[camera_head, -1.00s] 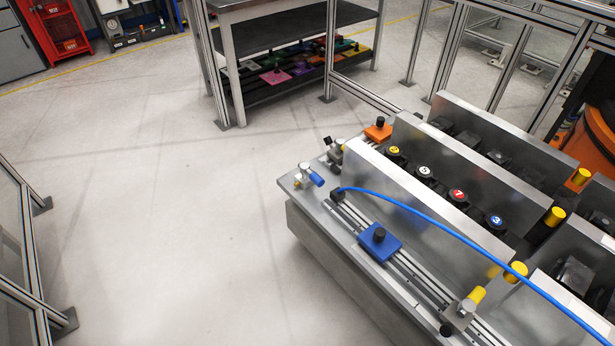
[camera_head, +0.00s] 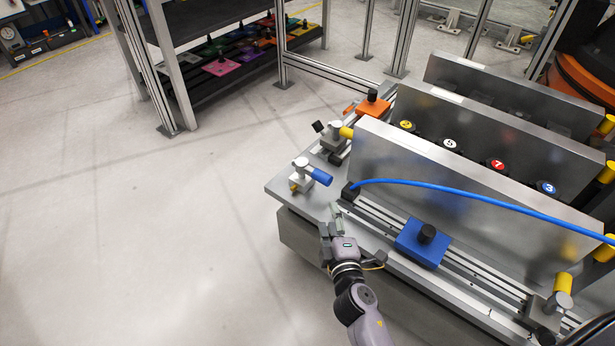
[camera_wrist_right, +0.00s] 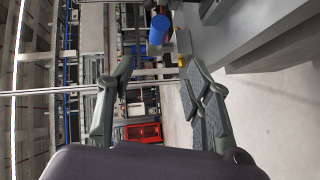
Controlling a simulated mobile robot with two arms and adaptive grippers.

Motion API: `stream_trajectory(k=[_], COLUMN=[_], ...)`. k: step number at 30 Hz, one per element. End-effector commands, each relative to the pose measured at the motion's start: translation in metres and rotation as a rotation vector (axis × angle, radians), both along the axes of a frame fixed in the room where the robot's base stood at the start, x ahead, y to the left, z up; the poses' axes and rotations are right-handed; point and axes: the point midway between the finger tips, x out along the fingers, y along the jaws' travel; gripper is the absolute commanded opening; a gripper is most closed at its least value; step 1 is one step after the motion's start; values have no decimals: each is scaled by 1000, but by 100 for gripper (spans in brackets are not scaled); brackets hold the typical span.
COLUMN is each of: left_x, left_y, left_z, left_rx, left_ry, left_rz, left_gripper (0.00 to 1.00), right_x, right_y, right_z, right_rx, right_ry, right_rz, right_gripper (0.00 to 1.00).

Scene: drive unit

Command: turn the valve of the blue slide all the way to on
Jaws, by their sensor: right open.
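The blue slide (camera_head: 420,245), a blue block with a black knob, sits on the near rail of the bench. A valve with a blue handle (camera_head: 321,176) stands at the far left end of this rail, near the bench corner. The handle points to the right and slightly down in the head view. My right gripper (camera_head: 331,216) is in front of the valve, apart from it. In the right wrist view my right gripper (camera_wrist_right: 158,68) is open and empty, with the blue handle (camera_wrist_right: 158,30) beyond the fingertips. My left gripper is not in view.
A blue hose (camera_head: 450,197) arches from the rail's end across a tall metal plate (camera_head: 440,180). Open floor (camera_head: 150,230) lies to the left; a shelf (camera_head: 225,75) stands at the back.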

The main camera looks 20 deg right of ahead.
Motion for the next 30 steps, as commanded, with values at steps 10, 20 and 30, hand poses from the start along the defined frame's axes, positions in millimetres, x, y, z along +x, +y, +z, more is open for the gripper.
stream_trajectory(k=[10, 20, 30], left_x=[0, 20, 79], left_y=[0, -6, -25], left_z=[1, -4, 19], left_rx=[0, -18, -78], left_ry=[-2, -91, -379], left_rz=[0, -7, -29], left_gripper=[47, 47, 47], right_x=[49, 120, 160], right_y=[-6, -14, -18], right_z=[-5, -19, -27], right_rx=[-7, -5, -5], right_ry=[-7, -6, -4], right_rz=[0, -2, 0], right_gripper=[47, 47, 47])
